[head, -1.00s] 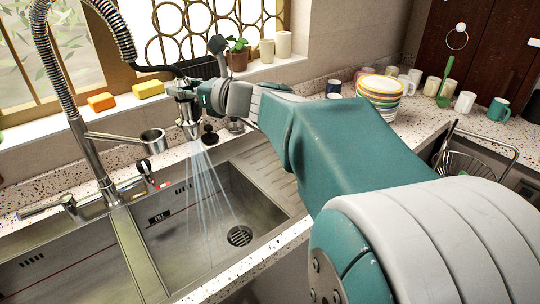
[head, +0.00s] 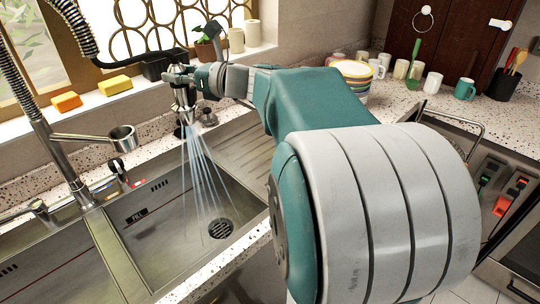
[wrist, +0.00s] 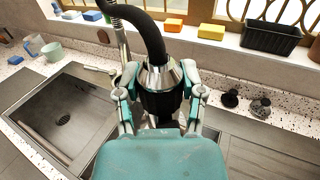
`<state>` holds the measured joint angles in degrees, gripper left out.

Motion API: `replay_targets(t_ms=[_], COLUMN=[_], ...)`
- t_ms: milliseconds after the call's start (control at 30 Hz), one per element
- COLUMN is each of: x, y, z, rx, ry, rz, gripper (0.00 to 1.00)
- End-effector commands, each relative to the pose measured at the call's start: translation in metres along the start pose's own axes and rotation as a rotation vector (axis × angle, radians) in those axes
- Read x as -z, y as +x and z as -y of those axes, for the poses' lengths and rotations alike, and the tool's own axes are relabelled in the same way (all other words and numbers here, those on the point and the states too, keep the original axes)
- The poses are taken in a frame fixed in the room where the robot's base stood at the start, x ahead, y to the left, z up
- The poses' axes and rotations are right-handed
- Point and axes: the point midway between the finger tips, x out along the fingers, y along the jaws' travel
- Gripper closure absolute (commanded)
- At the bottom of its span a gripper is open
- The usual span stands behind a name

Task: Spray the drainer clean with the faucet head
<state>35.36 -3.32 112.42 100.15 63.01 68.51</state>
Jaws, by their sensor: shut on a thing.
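My gripper (wrist: 160,92) is shut around the faucet head (wrist: 160,76), one finger on each side of its dark and chrome body. In the head view the faucet head (head: 184,98) hangs nozzle down above the right sink basin. Water streams fan out from it into the basin. The drainer (head: 221,228), a round dark strainer, lies in the basin floor. The streams land around and left of the drainer, some close to its edge. The basin floor near it looks bare steel. The right basin is largely hidden by my arm in the wrist view.
The faucet's empty holder ring (head: 122,135) stands out over the counter behind the sink. Sponges (head: 115,84) line the sill. Stacked bowls (head: 356,76) and mugs stand on the right counter. The left basin (wrist: 66,118) is clear.

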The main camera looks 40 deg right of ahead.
Motion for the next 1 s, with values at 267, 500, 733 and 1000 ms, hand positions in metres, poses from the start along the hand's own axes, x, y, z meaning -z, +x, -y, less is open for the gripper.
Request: replay_targets(t_ms=[267, 500, 733, 1000], x=[0.001, 0.001, 0.001, 0.002], y=[-0.008, -0.015, -0.021, -0.028], z=[0.015, 0.028, 0.04, 0.054], rx=[0.001, 0.001, 0.001, 0.001], ry=[0.0, -0.002, -0.002, -0.002], rz=[0.0, 0.001, 0.001, 0.001], gripper=[1.0, 1.0, 1.0, 1.0])
